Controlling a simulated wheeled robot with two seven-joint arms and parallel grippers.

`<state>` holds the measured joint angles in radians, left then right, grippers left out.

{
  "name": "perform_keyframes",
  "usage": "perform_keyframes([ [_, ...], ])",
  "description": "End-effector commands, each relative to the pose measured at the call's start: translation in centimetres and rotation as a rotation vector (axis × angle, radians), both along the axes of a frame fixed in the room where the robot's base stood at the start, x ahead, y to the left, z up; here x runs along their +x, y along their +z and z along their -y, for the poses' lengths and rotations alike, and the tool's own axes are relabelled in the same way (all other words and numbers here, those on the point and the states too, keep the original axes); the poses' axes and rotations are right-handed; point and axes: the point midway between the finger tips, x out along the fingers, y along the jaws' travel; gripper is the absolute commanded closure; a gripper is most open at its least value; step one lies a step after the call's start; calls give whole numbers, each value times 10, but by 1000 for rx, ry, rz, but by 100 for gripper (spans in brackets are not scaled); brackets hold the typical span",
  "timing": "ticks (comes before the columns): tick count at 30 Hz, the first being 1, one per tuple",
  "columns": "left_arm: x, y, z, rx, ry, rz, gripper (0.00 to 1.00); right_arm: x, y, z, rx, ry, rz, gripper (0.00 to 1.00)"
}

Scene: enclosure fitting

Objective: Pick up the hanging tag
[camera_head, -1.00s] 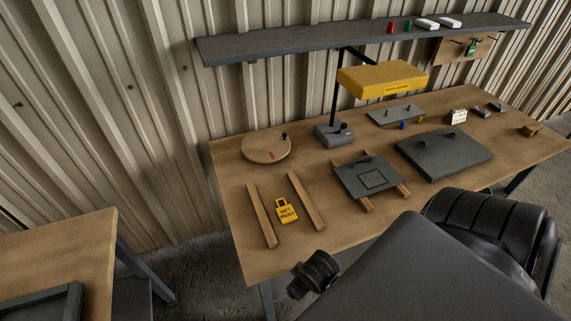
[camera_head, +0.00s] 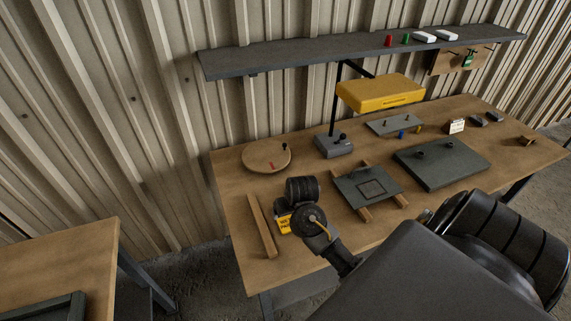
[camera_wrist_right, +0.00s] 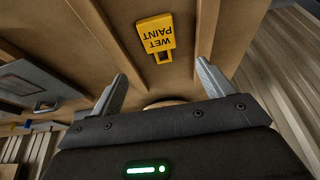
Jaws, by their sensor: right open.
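The yellow tag (camera_head: 284,224), with a hanging loop and the words "WET PAINT", lies flat on the workbench and is partly covered by my right arm in the head view. In the right wrist view, the whole tag (camera_wrist_right: 157,34) shows upside down, its loop towards me. My right gripper (camera_wrist_right: 164,75) is open and empty, with its fingers apart on either side of the loop's line, and the tag shows beyond the fingertips. In the head view my wrist hides the fingertips. A green tag (camera_head: 468,60) hangs on a board at the back. My left gripper is not in view.
A wooden strip (camera_head: 262,227) lies left of the yellow tag; a second strip (camera_wrist_right: 207,25) flanks it in the wrist view. A round wooden disc (camera_head: 266,157), a grey plate (camera_head: 350,190) on wooden strips and a yellow lamp (camera_head: 380,94) are nearby. A shelf (camera_head: 300,57) runs above.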

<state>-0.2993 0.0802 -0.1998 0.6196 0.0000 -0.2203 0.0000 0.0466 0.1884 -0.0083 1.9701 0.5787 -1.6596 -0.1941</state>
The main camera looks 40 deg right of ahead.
Motion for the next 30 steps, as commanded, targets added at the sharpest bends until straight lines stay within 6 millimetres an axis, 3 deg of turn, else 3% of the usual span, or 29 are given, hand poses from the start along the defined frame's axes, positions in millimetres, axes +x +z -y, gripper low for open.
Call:
perform_keyframes([
  [9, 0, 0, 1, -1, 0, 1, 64, 16, -42, 4, 3, 0, -2, 20],
  [18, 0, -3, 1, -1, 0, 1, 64, 18, -51, 5, 0, 3, -1, 20],
  [23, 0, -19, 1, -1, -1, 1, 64, 22, -64, 7, 0, 3, 0, 20],
  [30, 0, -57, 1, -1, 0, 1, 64, 30, -92, 10, -1, 3, 0, 20],
])
